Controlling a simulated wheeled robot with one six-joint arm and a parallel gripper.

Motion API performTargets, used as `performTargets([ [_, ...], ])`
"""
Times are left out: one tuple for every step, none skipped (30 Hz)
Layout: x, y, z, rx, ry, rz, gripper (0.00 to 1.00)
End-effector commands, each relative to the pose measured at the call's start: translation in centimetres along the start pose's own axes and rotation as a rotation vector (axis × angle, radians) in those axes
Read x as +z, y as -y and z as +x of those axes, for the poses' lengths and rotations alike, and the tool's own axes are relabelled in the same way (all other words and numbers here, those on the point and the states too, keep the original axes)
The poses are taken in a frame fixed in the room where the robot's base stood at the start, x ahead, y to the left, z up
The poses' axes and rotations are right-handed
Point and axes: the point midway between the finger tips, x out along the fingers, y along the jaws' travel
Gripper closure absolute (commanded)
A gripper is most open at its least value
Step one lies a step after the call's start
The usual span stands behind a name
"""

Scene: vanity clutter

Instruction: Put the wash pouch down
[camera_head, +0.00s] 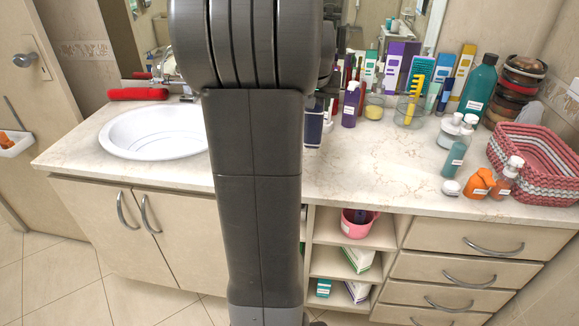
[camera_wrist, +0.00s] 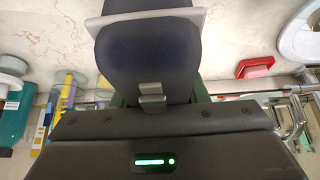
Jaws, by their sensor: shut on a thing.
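The wash pouch (camera_wrist: 150,50) is dark navy with a pale grey band at its far end and a small grey buckle. It fills the middle of the wrist view. My gripper (camera_wrist: 157,98) is shut on its near end, with a dark green finger on each side. In the head view my arm hides the gripper. A dark blue piece, seemingly the pouch (camera_head: 313,127), shows just right of my arm over the counter. I cannot tell whether it touches the counter.
The marble counter (camera_head: 370,160) is clear at its front middle. A white sink (camera_head: 150,133) lies left. Bottles, including a purple one (camera_head: 350,104), stand behind and right. A woven basket (camera_head: 535,155) is at far right.

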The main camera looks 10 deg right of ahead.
Motion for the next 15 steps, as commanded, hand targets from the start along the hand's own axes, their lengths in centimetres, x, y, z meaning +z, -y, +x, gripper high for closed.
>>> performTargets([
  [0.0, 0.0, 0.3, 0.000, 0.001, 0.000, 0.85],
  [0.1, 0.0, 0.5, 0.000, 0.001, 0.000, 0.85],
  [0.3, 0.0, 1.0, 0.000, 0.003, 0.000, 0.85],
  [0.6, 0.0, 1.4, 0.001, 0.004, 0.000, 0.85],
  [0.9, 0.0, 1.9, 0.000, 0.004, 0.000, 0.85],
  [1.3, 0.0, 2.6, 0.000, 0.005, 0.000, 0.85],
  [1.6, 0.0, 3.1, 0.000, 0.004, 0.000, 0.85],
  [1.9, 0.0, 3.6, 0.001, 0.005, 0.000, 0.85],
  [2.2, 0.0, 4.2, 0.000, 0.004, 0.000, 0.85],
  [2.4, 0.0, 4.5, 0.000, 0.003, 0.000, 0.85],
  [2.6, 0.0, 4.9, 0.000, 0.003, 0.000, 0.85],
  [2.7, 0.0, 5.2, 0.000, 0.002, 0.001, 0.85],
  [2.8, 0.0, 5.4, 0.000, 0.001, 0.001, 0.85],
  [2.9, 0.0, 5.6, 0.000, 0.000, 0.001, 0.85],
  [3.1, 0.0, 5.9, 0.000, 0.001, 0.000, 0.85],
])
